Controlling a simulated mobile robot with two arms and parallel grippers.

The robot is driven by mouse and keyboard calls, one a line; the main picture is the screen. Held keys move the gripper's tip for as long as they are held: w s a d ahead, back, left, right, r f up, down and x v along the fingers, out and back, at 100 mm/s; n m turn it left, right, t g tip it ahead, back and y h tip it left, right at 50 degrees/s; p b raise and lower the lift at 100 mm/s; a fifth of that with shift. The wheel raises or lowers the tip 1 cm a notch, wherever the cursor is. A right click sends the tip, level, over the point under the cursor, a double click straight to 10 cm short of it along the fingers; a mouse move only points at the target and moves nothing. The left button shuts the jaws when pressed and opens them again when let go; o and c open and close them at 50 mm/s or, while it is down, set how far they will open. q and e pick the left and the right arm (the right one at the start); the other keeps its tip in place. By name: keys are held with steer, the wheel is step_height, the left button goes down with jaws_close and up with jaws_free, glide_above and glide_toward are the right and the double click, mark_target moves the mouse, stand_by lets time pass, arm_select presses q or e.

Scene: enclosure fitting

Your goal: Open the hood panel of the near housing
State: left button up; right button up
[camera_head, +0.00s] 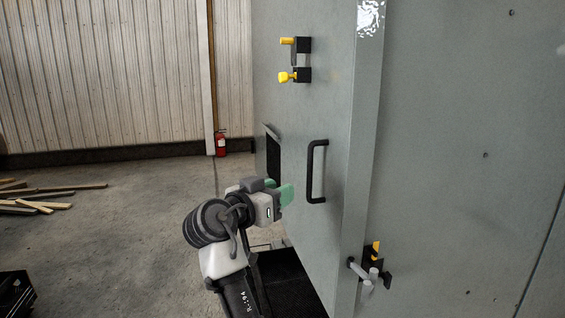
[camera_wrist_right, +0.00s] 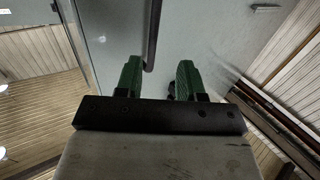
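The grey housing (camera_head: 440,140) fills the right side of the head view. Its panel (camera_head: 330,80) faces left and carries a black bar handle (camera_head: 312,172). My right gripper (camera_head: 281,191) is just left of the handle's lower part, with green fingertips. In the right wrist view the gripper (camera_wrist_right: 158,82) is open, its fingers apart with nothing between their tips. The handle (camera_wrist_right: 152,35) runs up from near the left fingertip, ahead of the fingers; I cannot tell whether they touch. My left gripper is not in view.
Two yellow-and-black latches (camera_head: 296,60) sit high on the panel. Another latch with a grey lever (camera_head: 367,272) is low at its edge. A red extinguisher (camera_head: 220,145) and wooden planks (camera_head: 35,197) are far back. The concrete floor at left is mostly clear.

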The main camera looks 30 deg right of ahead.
mark_target(308, 172)
steer(key=shift+m, duration=0.5)
steer(key=p+x, duration=0.2)
steer(key=x, duration=0.1)
steer(key=r+p+x, duration=0.1)
steer(key=p+x, duration=0.1)
steer(key=x, duration=0.1)
steer(key=s+r+p+x, duration=0.1)
steer(key=p+x, duration=0.1)
steer(key=x, duration=0.1)
steer(key=shift+w+d+f, duration=0.1)
steer(key=shift+w+d, duration=0.1)
steer(key=shift+d, duration=0.4)
steer(key=shift+w+d+f, duration=0.1)
steer(key=shift+d, duration=0.15)
steer(key=shift+c, duration=0.3)
jaws_close()
